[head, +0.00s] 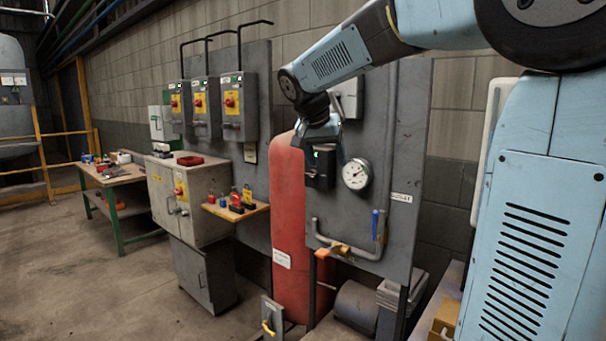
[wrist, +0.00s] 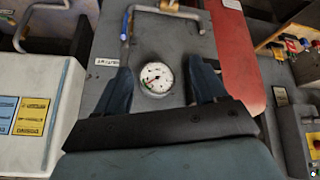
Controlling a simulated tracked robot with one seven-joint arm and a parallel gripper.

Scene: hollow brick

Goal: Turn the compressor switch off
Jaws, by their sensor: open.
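The box is not visible there.
A red tank (head: 290,220) stands left of the panel. A pipe with a blue-handled valve (head: 375,224) and an orange handle (head: 333,250) is below. Several grey boxes with red rotary switches (head: 231,103) hang farther left. A shelf (head: 236,211) holds padlocks.

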